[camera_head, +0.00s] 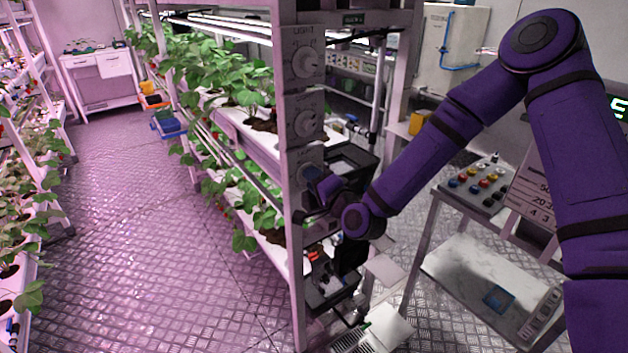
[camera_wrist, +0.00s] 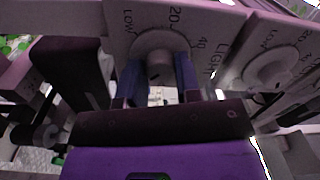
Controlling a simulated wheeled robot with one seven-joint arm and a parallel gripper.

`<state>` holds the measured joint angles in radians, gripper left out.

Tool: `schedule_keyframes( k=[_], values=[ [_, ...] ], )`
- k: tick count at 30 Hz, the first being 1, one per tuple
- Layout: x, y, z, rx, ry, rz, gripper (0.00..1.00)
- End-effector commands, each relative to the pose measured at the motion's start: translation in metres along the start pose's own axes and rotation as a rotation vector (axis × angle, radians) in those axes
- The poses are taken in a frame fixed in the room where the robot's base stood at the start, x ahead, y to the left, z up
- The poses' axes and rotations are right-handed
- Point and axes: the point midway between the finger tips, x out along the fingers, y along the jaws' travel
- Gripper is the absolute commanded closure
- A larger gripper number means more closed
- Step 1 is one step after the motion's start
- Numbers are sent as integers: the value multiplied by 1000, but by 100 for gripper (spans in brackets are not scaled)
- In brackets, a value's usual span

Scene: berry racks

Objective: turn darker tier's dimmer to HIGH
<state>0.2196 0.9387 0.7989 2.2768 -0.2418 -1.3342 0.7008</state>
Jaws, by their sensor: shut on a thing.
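Three round dimmer dials sit one above another on the rack's end post: the top dial (camera_head: 305,62), the middle dial (camera_head: 307,123) and the lowest dial (camera_head: 309,173). My gripper (camera_head: 320,187) is at the lowest dial and partly hides it. In the wrist view, my gripper's two blue fingers (camera_wrist: 158,80) are on either side of a pale dimmer knob (camera_wrist: 157,48) and shut on it. Its plate shows LOW, 20, 40 and LIGHT. HIGH is not readable there, and the knob's exact setting is unclear. A second dial (camera_wrist: 268,68) shows to the right, apart from the fingers.
Strawberry plants (camera_head: 235,75) fill the rack tiers left of the post. A dark bin (camera_head: 350,160) is just behind my gripper. A metal cart (camera_head: 480,265) with a button panel (camera_head: 478,183) stands at right. The aisle floor (camera_head: 150,220) at left is clear.

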Motion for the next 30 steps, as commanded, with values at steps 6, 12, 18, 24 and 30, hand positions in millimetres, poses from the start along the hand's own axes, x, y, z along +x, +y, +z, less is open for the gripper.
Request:
schedule_keyframes(
  k=[6, 12, 18, 24, 30],
  values=[
    [-1, 1, 0, 1, -1, 4, 92],
    [-1, 1, 0, 0, -1, 3, 43],
    [0, 1, 0, 0, 0, 2, 43],
    [-10, 1, 0, -1, -1, 2, 43],
    [-44, 1, 0, -1, -2, 4, 43]
  ],
)
